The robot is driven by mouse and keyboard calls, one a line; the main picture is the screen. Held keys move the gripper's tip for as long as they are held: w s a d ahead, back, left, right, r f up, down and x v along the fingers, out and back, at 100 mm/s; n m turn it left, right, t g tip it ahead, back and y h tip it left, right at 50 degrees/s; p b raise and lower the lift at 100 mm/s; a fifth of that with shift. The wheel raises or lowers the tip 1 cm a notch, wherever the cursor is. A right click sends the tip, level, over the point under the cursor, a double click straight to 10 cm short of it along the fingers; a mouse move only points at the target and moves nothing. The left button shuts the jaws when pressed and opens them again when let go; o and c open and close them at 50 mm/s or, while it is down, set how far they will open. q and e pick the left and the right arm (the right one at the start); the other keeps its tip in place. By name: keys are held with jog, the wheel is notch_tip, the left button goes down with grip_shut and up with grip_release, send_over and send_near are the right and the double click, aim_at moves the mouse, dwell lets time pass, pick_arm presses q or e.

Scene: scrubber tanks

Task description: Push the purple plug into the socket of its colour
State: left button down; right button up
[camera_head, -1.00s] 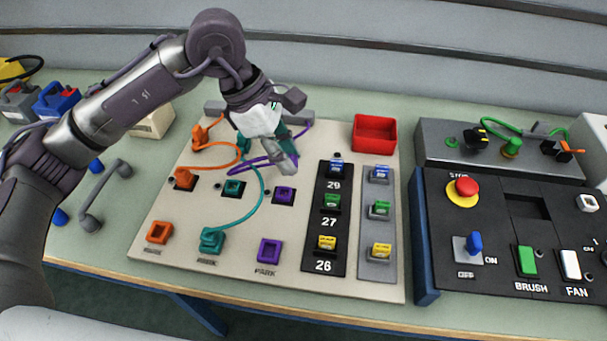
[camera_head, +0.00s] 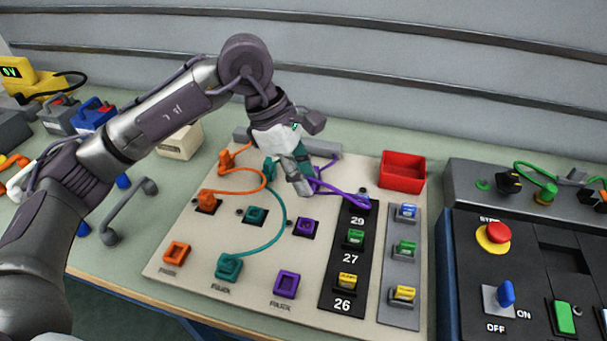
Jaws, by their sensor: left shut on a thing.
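My left gripper (camera_head: 303,187) points down over the pale board, shut on the purple plug, which its fingers mostly hide. The purple cord (camera_head: 342,194) loops out to the right from beside the fingers. The purple socket (camera_head: 305,227) on its black plate lies just below the fingertips in the picture, with a visible gap. A second purple socket (camera_head: 286,284), above a PARK label, is at the board's front and looks empty. My right gripper is not in view.
An orange plug (camera_head: 208,198) and a teal plug (camera_head: 229,266) with cords sit left on the board. The teal socket (camera_head: 255,215) is beside the purple one. Labelled switches (camera_head: 347,281) stand right. A red bin (camera_head: 402,172) is behind, a control panel (camera_head: 510,270) far right.

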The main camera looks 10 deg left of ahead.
pick_arm(q)
jog(key=shift+f+b, duration=2.8)
jog(key=shift+f, duration=0.5)
jog(key=shift+f+b, duration=0.55)
jog(key=shift+f, duration=0.1)
jog(key=shift+b, duration=0.4)
